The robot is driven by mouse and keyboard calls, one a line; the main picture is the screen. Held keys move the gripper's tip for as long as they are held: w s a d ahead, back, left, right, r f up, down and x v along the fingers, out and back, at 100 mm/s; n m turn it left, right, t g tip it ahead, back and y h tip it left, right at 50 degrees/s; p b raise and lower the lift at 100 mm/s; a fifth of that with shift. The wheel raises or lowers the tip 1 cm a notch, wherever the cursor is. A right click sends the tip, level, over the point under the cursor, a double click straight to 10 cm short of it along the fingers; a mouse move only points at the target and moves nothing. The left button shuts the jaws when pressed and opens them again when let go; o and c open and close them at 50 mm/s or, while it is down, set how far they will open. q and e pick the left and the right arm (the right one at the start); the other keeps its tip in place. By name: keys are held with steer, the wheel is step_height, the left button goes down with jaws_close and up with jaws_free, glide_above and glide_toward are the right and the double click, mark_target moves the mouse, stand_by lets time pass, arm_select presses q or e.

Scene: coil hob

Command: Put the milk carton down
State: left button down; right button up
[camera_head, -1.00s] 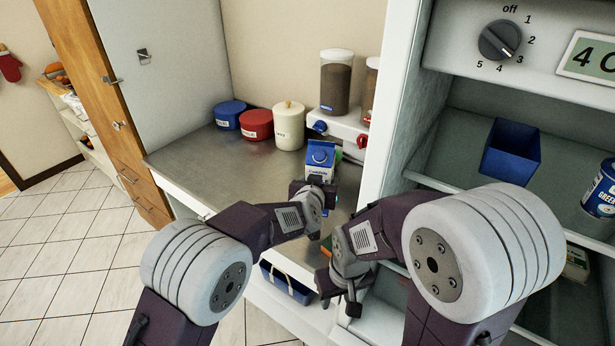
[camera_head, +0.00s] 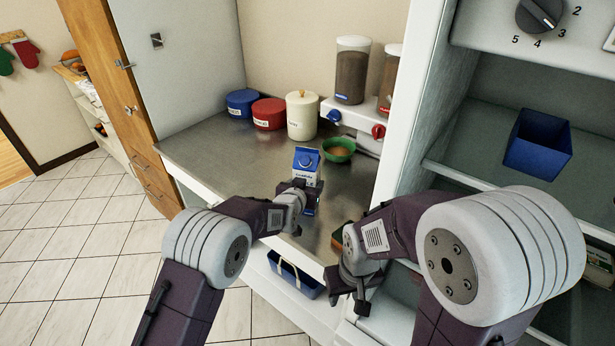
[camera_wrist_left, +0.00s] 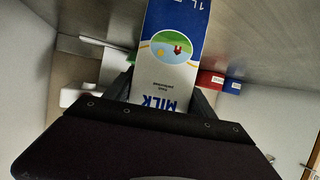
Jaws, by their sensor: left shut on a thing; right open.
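The milk carton (camera_head: 307,167) is blue and white with a gabled top and stands upright over the metal counter (camera_head: 215,160). My left gripper (camera_head: 298,190) is shut on its lower part. Whether the carton's base touches the counter is hidden behind the gripper. In the left wrist view the carton (camera_wrist_left: 171,50) sits between the fingers, with its MILK label facing the camera. My right gripper (camera_head: 350,297) is open and empty, low in front of the counter's front edge.
A green bowl (camera_head: 339,150) stands just right of the carton. Blue (camera_head: 242,103), red (camera_head: 269,113) and cream (camera_head: 302,115) canisters and a dispenser (camera_head: 351,70) stand behind. A white shelf unit (camera_head: 402,100) rises at right. Counter left of the carton is clear.

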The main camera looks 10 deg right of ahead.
arm_select(q)
steer(key=shift+r, duration=0.15)
steer(key=shift+c, duration=1.6)
jaws_free()
steer(key=shift+s, duration=0.1)
steer(key=b+v, duration=0.1)
steer(key=v, duration=1.1)
